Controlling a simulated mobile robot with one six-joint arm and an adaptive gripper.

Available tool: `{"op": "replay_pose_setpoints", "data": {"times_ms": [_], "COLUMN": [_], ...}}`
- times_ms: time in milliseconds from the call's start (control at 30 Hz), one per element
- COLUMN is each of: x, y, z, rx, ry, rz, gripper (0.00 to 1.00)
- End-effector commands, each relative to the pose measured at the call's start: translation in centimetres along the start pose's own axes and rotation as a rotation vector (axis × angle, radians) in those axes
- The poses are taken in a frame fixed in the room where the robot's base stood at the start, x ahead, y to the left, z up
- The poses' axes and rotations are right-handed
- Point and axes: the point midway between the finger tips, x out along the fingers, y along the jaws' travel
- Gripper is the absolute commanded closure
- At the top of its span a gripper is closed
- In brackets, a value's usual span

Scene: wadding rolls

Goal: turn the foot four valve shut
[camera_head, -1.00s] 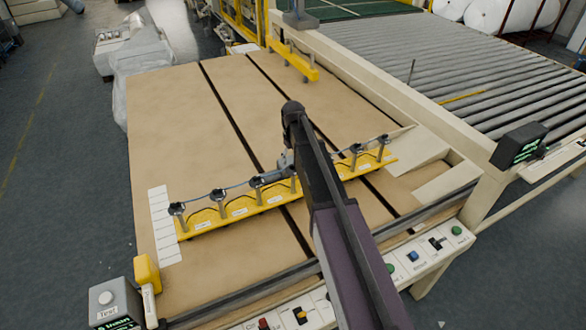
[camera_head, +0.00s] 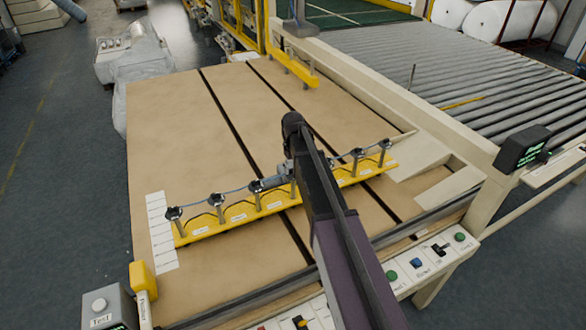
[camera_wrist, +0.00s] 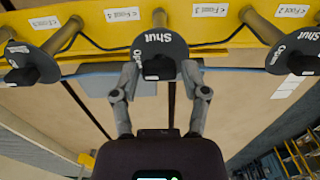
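A yellow bar (camera_head: 232,215) on the table carries a row of several valves, each with a round dial and a black knob. Foot labels sit on the bar beside the valves, but I cannot surely tell which number belongs to this valve. My gripper (camera_wrist: 159,73) has its two fingers apart, one on each side of this knob; contact is not clear. In the head view my arm hides part of the row.
Neighbouring valves stand close on the left (camera_wrist: 32,62) and right (camera_wrist: 293,52) in the wrist view. A thin hose (camera_head: 235,189) runs along the row. A second yellow bar (camera_head: 290,66) is at the back. A control panel with switches (camera_head: 416,262) lines the front edge.

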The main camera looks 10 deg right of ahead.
Motion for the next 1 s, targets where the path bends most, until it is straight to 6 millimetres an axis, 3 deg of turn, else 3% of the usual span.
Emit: {"op": "replay_pose_setpoints", "data": {"times_ms": [33, 133, 567, 1000], "x": [0.0, 0.0, 0.01, 0.02], "y": [0.0, -0.01, -0.04, -0.07], "z": [0.0, 0.0, 0.01, 0.03], "rx": [0.0, 0.0, 0.04, 0.311], "ry": [0.0, 0.0, 0.0, -0.001], "rz": [0.0, 0.0, -0.001, -0.001], "gripper": [0.72, 1.0, 1.0, 1.0]}}
